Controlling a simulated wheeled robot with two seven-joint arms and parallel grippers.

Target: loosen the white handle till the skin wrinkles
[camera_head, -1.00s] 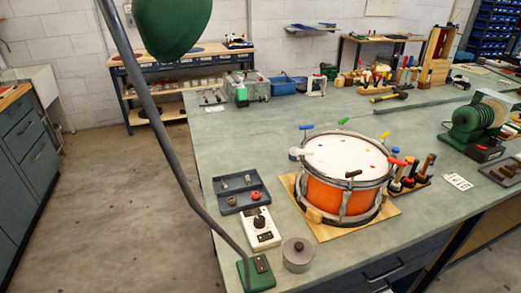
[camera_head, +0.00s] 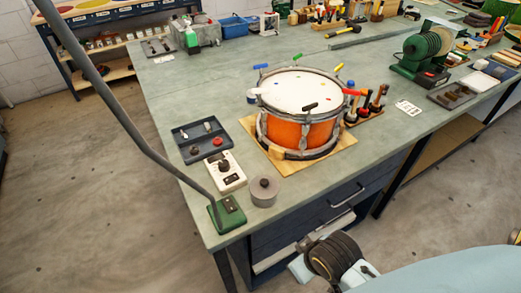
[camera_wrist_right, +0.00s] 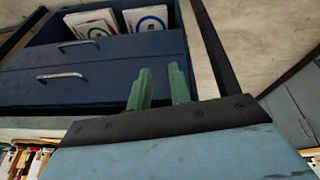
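The orange drum (camera_head: 298,130) stands on a wooden board on the bench, its pale skin (camera_head: 300,90) facing up with small coloured dots. The white handle (camera_head: 253,96) sits at the drum's left rim. Blue (camera_head: 261,67), green (camera_head: 296,57), yellow (camera_head: 338,68), red (camera_head: 352,92) and black (camera_head: 310,106) handles stand around the rim. I cannot make out wrinkles in the skin. My right gripper (camera_wrist_right: 159,85) shows two green fingers with a narrow empty gap, in front of blue drawers. My left gripper is out of view.
A grey tray (camera_head: 202,139), a white control box (camera_head: 225,171) and a round grey tin (camera_head: 264,190) stand left of the drum. A grey pole rises from a green base (camera_head: 227,214). A tool rack (camera_head: 366,108) stands close right. Drawers (camera_wrist_right: 95,72) front the bench.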

